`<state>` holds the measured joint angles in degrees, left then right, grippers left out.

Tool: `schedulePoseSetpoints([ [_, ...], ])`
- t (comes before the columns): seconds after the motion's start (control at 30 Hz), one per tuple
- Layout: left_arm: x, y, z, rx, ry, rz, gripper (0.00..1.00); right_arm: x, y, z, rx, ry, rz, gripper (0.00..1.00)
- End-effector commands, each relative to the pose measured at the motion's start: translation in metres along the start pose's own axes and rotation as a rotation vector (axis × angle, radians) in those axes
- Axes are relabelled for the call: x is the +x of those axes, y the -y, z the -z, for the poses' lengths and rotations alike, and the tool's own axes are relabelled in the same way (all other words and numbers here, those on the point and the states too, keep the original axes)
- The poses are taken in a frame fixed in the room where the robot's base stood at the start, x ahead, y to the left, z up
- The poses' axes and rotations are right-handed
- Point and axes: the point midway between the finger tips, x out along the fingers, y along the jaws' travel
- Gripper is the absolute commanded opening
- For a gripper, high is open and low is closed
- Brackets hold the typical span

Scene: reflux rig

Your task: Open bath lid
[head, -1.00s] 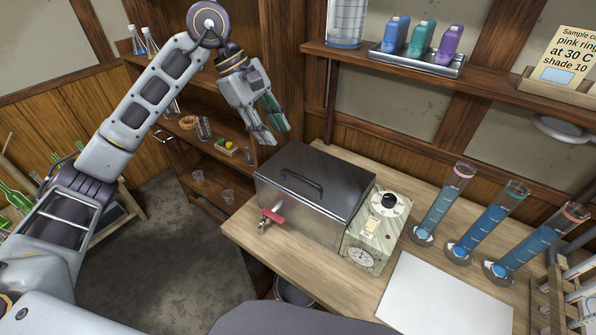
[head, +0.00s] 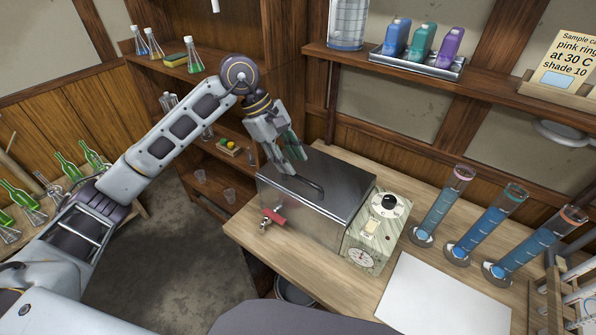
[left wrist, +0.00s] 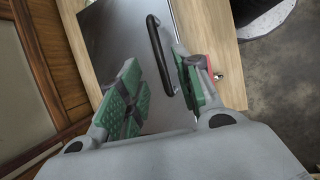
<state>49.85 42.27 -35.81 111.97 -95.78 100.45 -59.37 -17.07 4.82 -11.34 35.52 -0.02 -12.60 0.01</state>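The bath is a grey metal box (head: 305,222) on the wooden bench. Its flat lid (head: 342,190) is closed and has a black bar handle (head: 300,183) on top. My left gripper (head: 293,165) is just above the lid, near the far end of the handle. In the left wrist view its two green-padded fingers (left wrist: 160,88) are spread apart, with the handle (left wrist: 159,55) showing beyond and partly between them. I cannot tell whether a finger touches the lid. My right gripper is not in view.
A control box with dials (head: 376,232) stands against the bath's right side. A red-handled tap (head: 272,216) sticks out at its front. Blue-filled cylinders (head: 482,232) and a white sheet (head: 445,295) are to the right. Shelves (head: 225,135) stand behind my left arm.

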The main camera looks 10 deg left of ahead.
Motion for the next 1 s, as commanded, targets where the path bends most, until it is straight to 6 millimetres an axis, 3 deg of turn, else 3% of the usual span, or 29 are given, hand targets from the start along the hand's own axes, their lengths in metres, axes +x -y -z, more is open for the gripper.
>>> schedulePoseSetpoints([
  [0.2,0.027,0.001,-0.001,0.0,0.001,0.002,0.34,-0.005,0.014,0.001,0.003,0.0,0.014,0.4],
  [0.4,0.045,0.0,0.0,-0.001,0.001,0.001,0.34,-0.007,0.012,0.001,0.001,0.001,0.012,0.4],
  [0.87,0.053,0.0,0.0,0.0,-0.001,0.001,0.34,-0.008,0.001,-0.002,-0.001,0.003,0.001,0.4],
  [1.0,0.053,0.0,0.0,0.0,-0.001,0.001,0.18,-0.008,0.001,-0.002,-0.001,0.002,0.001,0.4],
])
